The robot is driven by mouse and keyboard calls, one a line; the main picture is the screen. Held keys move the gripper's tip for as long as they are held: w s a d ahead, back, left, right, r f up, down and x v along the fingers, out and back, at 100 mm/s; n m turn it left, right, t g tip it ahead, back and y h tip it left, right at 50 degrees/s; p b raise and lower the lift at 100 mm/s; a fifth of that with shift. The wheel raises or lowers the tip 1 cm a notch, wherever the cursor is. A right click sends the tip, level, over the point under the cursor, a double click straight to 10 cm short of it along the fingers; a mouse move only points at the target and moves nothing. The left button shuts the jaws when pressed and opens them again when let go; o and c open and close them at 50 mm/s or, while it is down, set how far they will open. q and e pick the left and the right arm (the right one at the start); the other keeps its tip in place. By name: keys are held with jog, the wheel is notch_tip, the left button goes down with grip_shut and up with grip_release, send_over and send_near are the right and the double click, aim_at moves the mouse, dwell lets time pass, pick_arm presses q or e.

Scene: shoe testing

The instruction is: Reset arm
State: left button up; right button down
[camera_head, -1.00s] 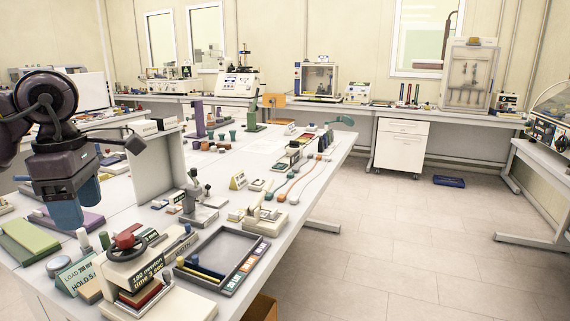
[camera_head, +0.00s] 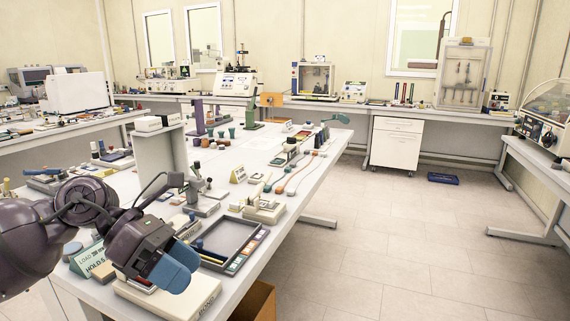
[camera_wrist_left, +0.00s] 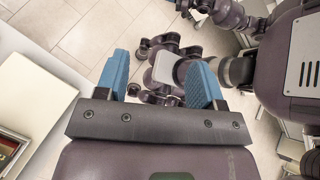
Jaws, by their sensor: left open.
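My left gripper (camera_head: 176,270) has blue fingertips and hangs over the front left of the table, above a cream press base (camera_head: 190,303). In the left wrist view its two blue fingers (camera_wrist_left: 160,80) stand wide apart with nothing between them. My own body shows beyond the fingers there. The arm hides most of the press and part of the green sign (camera_head: 92,262). My right gripper is not identifiable in these views.
A grey tray (camera_head: 238,228) with colored labels lies right of my left gripper. An open cardboard box (camera_head: 255,302) is below the table's right edge.

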pick_arm(q)
jog(key=d+r+n+t+h, duration=0.1)
jog(key=d+n+t+h, duration=0.45)
jog(key=n+h, duration=0.35)
jog(key=s+a+f+n+t+y, duration=0.1)
jog(key=a+f+n+t+y, duration=0.65)
jog(key=n, duration=0.85)
jog(key=s+a+f+n+t+y, duration=0.1)
jog(key=a+f+n+t+y, duration=0.4)
jog(key=a+f+n+y, duration=0.9)
jog(key=s+d+f+n+g, duration=0.1)
jog(key=s+f+n+g, duration=0.3)
jog(key=s, duration=0.4)
jog(key=s+d+f+n+g, duration=0.1)
jog(key=s+f+n+g, duration=0.2)
jog(key=s+g, duration=0.35)
jog(key=s+d+f+n+g, duration=0.2)
jog(key=s+f+n+g, duration=0.15)
jog(key=s, duration=0.55)
jog(key=w+f+t+h, duration=0.1)
jog(key=w+f+t, duration=0.7)
jog(key=shift+w+f+t+h, duration=0.15)
jog(key=shift+w+t+h, duration=0.05)
jog(key=shift+t+h, duration=0.2)
pick_arm(e)
jog(key=shift+s+d+f, duration=0.15)
jog(key=shift+s+d, duration=0.05)
jog(key=shift+s, duration=0.1)
